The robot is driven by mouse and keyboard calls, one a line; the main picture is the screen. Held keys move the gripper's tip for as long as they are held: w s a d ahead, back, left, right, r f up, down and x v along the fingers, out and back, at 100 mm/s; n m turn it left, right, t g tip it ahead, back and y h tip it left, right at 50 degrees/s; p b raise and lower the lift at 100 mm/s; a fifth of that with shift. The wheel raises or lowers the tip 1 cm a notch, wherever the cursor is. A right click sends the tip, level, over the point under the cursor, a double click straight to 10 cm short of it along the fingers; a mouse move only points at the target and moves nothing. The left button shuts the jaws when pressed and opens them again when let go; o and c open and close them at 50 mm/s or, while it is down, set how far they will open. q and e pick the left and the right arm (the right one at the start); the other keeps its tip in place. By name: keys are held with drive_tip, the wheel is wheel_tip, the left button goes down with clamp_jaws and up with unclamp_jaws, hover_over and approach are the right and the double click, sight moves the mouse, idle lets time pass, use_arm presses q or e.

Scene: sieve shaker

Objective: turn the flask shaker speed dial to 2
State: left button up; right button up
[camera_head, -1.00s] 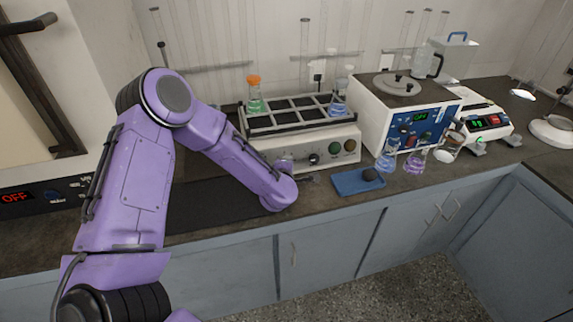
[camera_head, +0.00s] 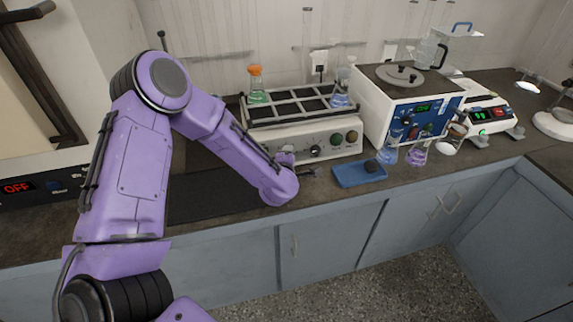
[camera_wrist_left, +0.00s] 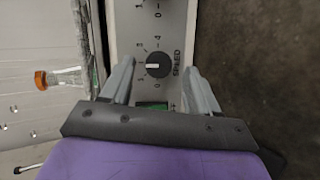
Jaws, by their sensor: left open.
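The flask shaker (camera_head: 272,142) stands on the bench with a rack of flasks on top. In the left wrist view its black SPEED dial (camera_wrist_left: 157,65) is ringed by printed numbers. A light pointer mark on it points left; the number it meets is too small to read surely. My left gripper (camera_wrist_left: 157,70) is open, its two grey fingers on either side of the dial, with visible gaps. Contact depth cannot be told. In the head view my left wrist is close in front of the shaker's panel and hides part of it. My right gripper is not in view.
A blue tray (camera_head: 345,179) holding a dark object lies right of the left wrist. Flasks with blue (camera_head: 389,153) and purple (camera_head: 418,154) liquid stand before a white machine (camera_head: 373,113). A balance (camera_head: 482,126) is farther right. A dark mat (camera_head: 205,195) lies behind my arm.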

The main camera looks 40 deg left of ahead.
use_arm(q)
drive_tip(key=v, duration=0.8)
drive_tip(key=shift+s+d+b, duration=0.25)
drive_tip(key=shift+s+b, duration=0.05)
drive_tip(key=shift+b, duration=0.15)
drive_tip(key=shift+r, duration=0.15)
